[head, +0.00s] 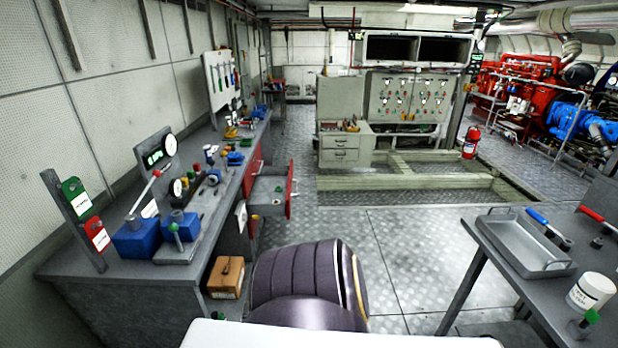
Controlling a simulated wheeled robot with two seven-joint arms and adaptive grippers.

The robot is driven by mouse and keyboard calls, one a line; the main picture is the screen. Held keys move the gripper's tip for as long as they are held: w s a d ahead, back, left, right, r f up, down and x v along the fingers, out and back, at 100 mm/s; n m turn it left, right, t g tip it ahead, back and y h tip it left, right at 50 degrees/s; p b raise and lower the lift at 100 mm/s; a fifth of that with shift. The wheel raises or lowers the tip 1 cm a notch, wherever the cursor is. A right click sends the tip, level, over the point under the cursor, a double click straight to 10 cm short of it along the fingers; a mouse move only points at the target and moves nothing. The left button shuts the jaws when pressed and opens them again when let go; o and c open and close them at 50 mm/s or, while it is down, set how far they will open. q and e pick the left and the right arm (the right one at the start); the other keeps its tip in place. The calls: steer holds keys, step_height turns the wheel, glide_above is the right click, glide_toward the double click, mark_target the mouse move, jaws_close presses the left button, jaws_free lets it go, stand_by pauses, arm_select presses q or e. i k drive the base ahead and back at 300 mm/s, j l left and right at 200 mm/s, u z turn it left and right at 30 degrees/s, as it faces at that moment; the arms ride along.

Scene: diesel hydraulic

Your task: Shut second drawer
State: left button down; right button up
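A grey drawer (268,196) with a red front (291,193) stands pulled out from the long workbench on the left. Its open top shows, and its red front faces right into the aisle. Another red panel (253,171) sits in the bench's side just behind it, flush with the bench. A small grey cabinet (340,148) farther back has two drawer fronts that look shut. The frame does not show which drawer counts as second. Neither of my grippers is in view.
The workbench (120,268) carries gauges, blue blocks and tools. A brown box (226,276) sits low beside it. A dark ribbed rounded form (305,280) fills the near middle. A table with a tray (522,245) stands at right. The patterned floor (410,245) between is clear.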

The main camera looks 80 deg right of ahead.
mark_target(263, 192)
steer(key=k+l+z, duration=0.1)
steer(key=l+z, duration=1.25)
steer(key=i+l+z, duration=0.15)
steer(key=l+z, duration=0.15)
steer(key=z, duration=0.2)
steer(key=i+l+z, duration=0.2)
steer(key=l+z, duration=0.25)
steer(key=j, duration=0.05)
